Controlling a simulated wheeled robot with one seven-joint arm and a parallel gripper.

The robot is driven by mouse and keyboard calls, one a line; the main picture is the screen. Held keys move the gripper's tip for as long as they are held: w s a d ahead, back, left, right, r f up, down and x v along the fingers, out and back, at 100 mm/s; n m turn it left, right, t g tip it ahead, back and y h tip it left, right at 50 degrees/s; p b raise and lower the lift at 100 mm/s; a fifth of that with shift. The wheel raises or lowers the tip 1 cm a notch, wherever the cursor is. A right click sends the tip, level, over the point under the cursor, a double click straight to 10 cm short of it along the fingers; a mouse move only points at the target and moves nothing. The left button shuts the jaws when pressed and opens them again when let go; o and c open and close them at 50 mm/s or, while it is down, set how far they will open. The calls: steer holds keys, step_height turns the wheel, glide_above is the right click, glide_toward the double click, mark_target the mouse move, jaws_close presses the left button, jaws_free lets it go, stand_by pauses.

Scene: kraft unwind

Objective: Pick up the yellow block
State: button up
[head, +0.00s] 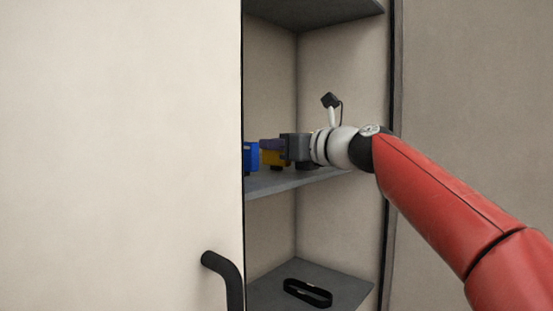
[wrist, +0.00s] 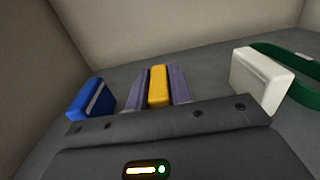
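The yellow block (wrist: 158,86) is between the two purple-grey fingers of my gripper (wrist: 159,88) in the wrist view. A finger lies close against each side of it, with no clear gap, so my gripper looks shut on it. In the head view the yellow block (head: 273,158) shows below the near finger of my gripper (head: 271,145), inside the cupboard at the middle shelf. The finger hides part of it. I cannot tell whether the block's underside touches the shelf.
A blue block (wrist: 90,99) is left of my gripper; a white block (wrist: 262,76) and a green band (wrist: 300,72) are right. The middle shelf (head: 290,181) has another above. A black band (head: 307,292) lies below. The door (head: 120,150) with its handle (head: 228,275) borders the opening.

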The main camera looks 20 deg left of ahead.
jaws_close()
steer(key=shift+r, duration=0.1)
